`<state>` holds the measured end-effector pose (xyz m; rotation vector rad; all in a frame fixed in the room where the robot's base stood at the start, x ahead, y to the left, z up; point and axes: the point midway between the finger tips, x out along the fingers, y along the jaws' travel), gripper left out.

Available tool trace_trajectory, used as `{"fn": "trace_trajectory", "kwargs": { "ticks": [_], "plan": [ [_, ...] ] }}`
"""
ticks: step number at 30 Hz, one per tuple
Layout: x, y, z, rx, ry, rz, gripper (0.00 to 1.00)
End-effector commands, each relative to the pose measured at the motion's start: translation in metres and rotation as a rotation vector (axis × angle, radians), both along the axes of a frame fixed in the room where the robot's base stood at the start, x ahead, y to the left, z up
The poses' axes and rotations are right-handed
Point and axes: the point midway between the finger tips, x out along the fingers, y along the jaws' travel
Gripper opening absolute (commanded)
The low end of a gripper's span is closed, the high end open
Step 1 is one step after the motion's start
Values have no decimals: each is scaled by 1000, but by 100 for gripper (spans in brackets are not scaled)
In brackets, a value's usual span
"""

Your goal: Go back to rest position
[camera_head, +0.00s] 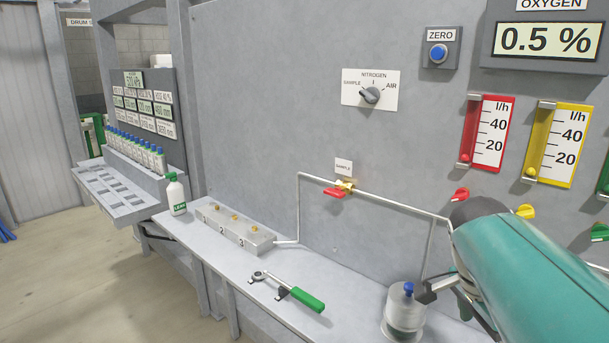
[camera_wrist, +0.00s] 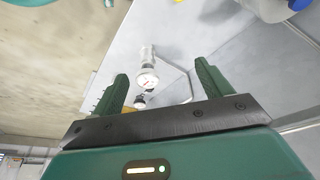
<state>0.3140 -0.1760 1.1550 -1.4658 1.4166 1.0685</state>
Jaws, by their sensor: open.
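My gripper (camera_wrist: 160,78) is open in the wrist view. Its two green fingers stand wide apart with nothing held between them. A small round dial with a pale fitting (camera_wrist: 148,80) shows in the gap, beyond the fingers; I cannot tell how far off. In the head view my teal arm reaches in from the lower right, over the bench. Its end is mostly hidden, close to a clear jar with a blue cap (camera_head: 404,312); I cannot tell whether they touch.
The grey bench (camera_head: 345,300) carries a green-handled wrench (camera_head: 295,292), a block numbered 1 to 3 (camera_head: 235,229) and a white bottle (camera_head: 176,194). A thin pipe with a red-handled valve (camera_head: 336,192) runs along the wall panel.

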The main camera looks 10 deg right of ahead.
Motion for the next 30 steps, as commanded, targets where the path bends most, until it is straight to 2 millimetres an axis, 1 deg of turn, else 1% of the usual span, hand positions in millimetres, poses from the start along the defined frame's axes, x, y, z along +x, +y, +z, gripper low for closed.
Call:
{"fn": "trace_trajectory", "kwargs": {
  "ticks": [1,3,5,6,8,9,12,15,19,26,29,30],
  "plan": [
    [0,22,-3,7,-12,153,78],
    [0,49,-9,12,-25,369,78],
    [-2,71,-14,9,-37,552,78],
    [-4,85,-18,4,-47,673,78],
    [-7,106,-23,-11,-65,852,78],
    [-10,119,-27,-23,-77,970,78],
    [-17,147,-36,-64,-106,1229,78],
    [-23,166,-42,-103,-131,1411,78],
    [-27,177,-46,-134,-145,1522,78],
    [-27,177,-46,-137,-144,1534,78],
    [-27,177,-46,-137,-144,1533,60],
    [-27,177,-46,-136,-144,1533,52]
  ]
}}
